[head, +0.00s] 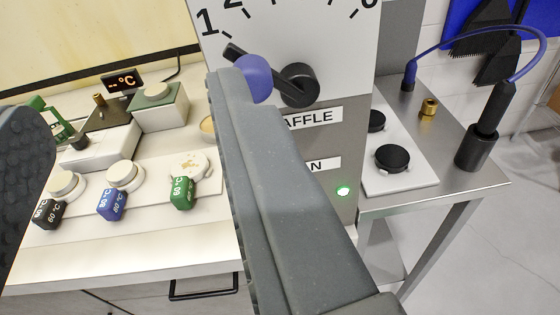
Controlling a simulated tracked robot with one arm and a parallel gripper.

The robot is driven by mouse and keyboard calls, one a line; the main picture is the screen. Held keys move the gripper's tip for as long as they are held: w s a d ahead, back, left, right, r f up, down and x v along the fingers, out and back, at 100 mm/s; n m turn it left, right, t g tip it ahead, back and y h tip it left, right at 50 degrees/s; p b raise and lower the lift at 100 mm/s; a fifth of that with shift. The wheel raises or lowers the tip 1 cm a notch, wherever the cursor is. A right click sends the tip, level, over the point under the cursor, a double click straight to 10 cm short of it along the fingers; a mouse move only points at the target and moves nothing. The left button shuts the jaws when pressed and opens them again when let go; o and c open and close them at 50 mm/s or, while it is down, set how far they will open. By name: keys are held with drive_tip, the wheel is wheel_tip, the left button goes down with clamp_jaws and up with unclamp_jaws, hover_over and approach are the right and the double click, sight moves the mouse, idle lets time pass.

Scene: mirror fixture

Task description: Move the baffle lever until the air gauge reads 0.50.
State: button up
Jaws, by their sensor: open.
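The baffle lever (298,86) is a black arm on a round hub, on a grey and white panel (345,60). It carries a blue ball knob (254,79), and its dark tip points left, just below the 1 of the dial scale. The label below is partly covered and reads "AFFLE". My gripper (125,100) is open and empty, its fingers wide apart. The right finger is in front of the panel, its tip overlapping the knob's left edge; I cannot tell if they touch. The left finger is at the far left edge. No air gauge is in view.
A green light (343,191) glows on the panel. The left bench holds an orange °C display (123,80), a green-sided box (159,107), and black, blue and green 60 °C blocks (112,205). A steel table (470,185) at right holds a black knob plate and a blue-cabled probe.

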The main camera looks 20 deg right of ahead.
sight(251, 90)
drive_tip(key=s+d+f+h+p, duration=0.1)
drive_tip(key=s+d+f+h, duration=0.1)
drive_tip(key=s+f+h, duration=0.15)
drive_tip(key=shift+m+g, duration=0.3)
drive_tip(key=x, duration=0.9)
drive_tip(key=f+x, duration=0.1)
drive_tip(key=x, duration=0.3)
drive_tip(key=shift+w+a+r, duration=0.1)
drive_tip(key=shift+w, duration=0.3)
